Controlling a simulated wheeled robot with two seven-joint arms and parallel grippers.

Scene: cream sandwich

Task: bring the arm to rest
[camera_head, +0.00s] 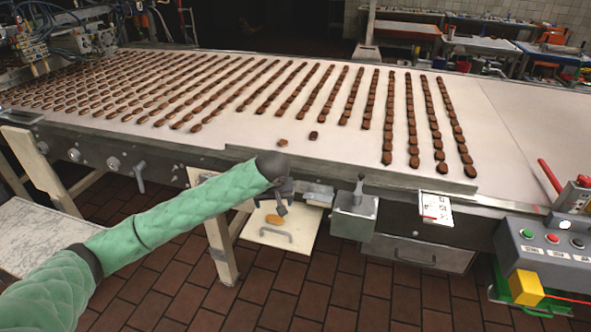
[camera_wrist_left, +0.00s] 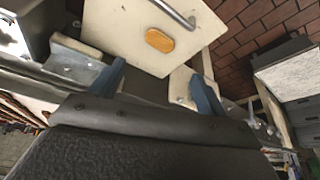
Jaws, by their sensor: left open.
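My left arm, in a quilted green sleeve (camera_head: 185,212), reaches in from the lower left in the head view. My left gripper (camera_head: 283,203) hangs in front of the conveyor's front edge, over a cream panel (camera_head: 297,240) with a metal handle. In the left wrist view the blue fingers of my left gripper (camera_wrist_left: 158,88) are spread apart with nothing held between them. An orange oval piece (camera_wrist_left: 159,40) lies on the panel beyond the fingers, apart from them. It also shows just below the gripper in the head view (camera_head: 274,219). My right gripper is in neither view.
A white conveyor (camera_head: 240,130) carries many rows of brown biscuits, with two loose ones (camera_head: 313,135) near its front edge. A metal box (camera_head: 354,216) stands right of the gripper. A control box (camera_head: 550,250) is at the far right. Open brick-tiled floor lies below.

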